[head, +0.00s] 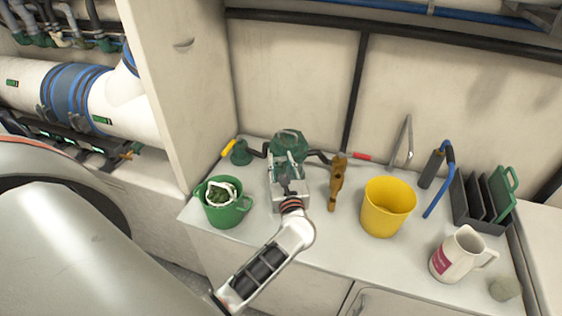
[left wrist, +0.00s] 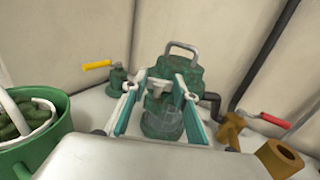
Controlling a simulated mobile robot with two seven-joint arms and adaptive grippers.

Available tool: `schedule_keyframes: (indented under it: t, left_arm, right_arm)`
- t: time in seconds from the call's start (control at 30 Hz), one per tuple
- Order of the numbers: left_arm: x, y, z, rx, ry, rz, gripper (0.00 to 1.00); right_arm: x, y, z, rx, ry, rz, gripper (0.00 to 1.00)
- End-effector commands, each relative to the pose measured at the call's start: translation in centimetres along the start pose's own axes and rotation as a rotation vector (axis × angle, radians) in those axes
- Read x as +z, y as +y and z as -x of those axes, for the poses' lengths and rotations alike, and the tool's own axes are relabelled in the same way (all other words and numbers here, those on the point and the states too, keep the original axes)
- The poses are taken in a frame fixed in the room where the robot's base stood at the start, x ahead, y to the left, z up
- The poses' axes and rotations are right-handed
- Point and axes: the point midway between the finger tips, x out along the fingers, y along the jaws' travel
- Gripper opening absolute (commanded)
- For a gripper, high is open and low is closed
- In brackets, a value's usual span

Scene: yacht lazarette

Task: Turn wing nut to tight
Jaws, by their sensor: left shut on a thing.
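A green strainer (head: 288,142) stands against the back wall on the white counter; in the left wrist view its body (left wrist: 182,68) has a grey bail handle on top. A small pale grey wing nut (left wrist: 160,86) shows in front of it, between my fingers. My left gripper (head: 289,172) is over the strainer's front, with its two teal-lined fingers (left wrist: 159,92) on either side of the wing nut, shut on it. The gripper hides most of the nut in the head view. I cannot tell how tight the nut is. My right gripper is not in view.
A green bucket (head: 222,214) stands left of my gripper. A brass valve (head: 338,182), yellow bucket (head: 386,212), white jug (head: 458,252) and dark rack (head: 470,208) stand to the right. A yellow-handled valve (head: 240,152) is behind left.

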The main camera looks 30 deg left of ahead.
Motion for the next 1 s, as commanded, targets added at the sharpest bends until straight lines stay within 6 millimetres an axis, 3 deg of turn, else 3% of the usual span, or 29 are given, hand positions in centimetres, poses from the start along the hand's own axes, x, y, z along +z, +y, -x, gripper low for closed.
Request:
schedule_keyframes:
  t: [0.5, 1.0]
  left_arm:
    - [0.1, 0.6, 0.0, -0.263, -0.002, -0.006, 0.07]
    - [0.0, 0.8, -0.1, -0.496, -0.001, -0.002, 0.07]
  right_arm:
    - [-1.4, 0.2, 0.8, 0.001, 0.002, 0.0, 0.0]
    - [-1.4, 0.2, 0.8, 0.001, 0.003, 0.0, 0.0]
